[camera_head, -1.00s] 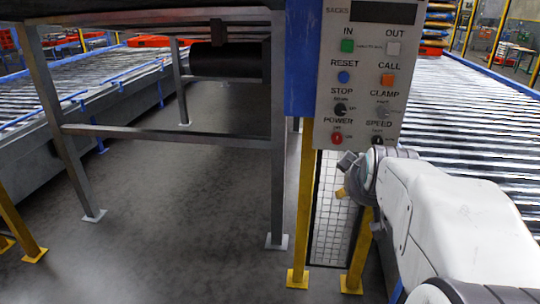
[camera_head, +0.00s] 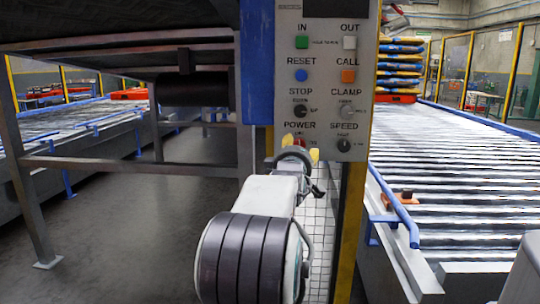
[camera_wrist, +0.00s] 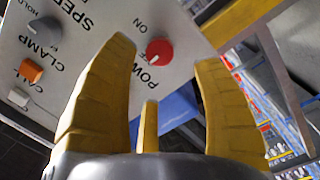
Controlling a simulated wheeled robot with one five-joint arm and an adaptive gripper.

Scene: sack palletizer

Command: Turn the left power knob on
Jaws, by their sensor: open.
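The red power knob (camera_head: 299,142) is at the lower left of the grey control panel (camera_head: 324,75), under the POWER label, largely hidden behind my gripper in the head view. In the wrist view the red knob (camera_wrist: 159,52) shows clearly, with a pale mark on its face toward the POWER lettering and ON printed beside it. My gripper (camera_wrist: 166,52) is open, its yellow fingers apart with the knob appearing between their tips. Contact is not visible. In the head view my gripper (camera_head: 300,148) is in front of the knob.
The speed knob (camera_head: 344,144) is right of the power knob, and the stop knob (camera_head: 300,110) and clamp knob (camera_head: 346,110) are above. A roller conveyor (camera_head: 460,170) with a blue side rail runs at the right. Stacked sacks (camera_head: 400,68) stand behind the panel.

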